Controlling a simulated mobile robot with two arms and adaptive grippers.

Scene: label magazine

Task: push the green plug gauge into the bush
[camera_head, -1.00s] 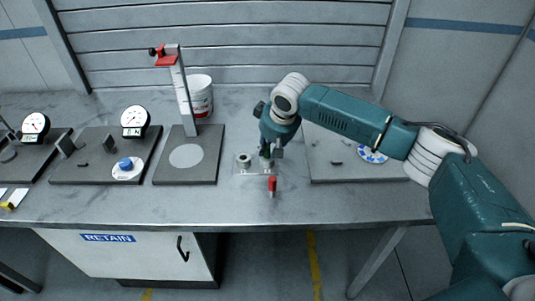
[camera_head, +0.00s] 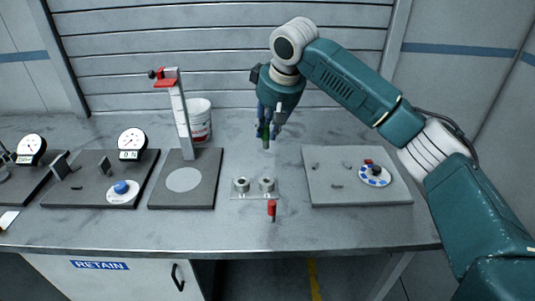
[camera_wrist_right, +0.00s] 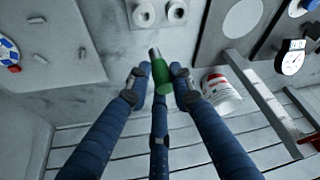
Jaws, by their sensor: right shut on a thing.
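My right gripper (camera_head: 267,127) is shut on the green plug gauge (camera_head: 266,141) and holds it upright in the air, behind and above the bushes. The right wrist view shows the green handle (camera_wrist_right: 162,76) between the fingers, with the bare metal end (camera_wrist_right: 153,53) sticking out. The gauge is apart from both. A red plug gauge (camera_head: 272,209) stands in front of the plate. My left gripper is not in view.
A height stand (camera_head: 180,110) on a dark base and a white bucket (camera_head: 198,122) are left of the gripper. Dial gauges (camera_head: 131,142) are farther left. A grey board (camera_head: 340,190) with a blue-dotted disc (camera_head: 374,174) lies at right.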

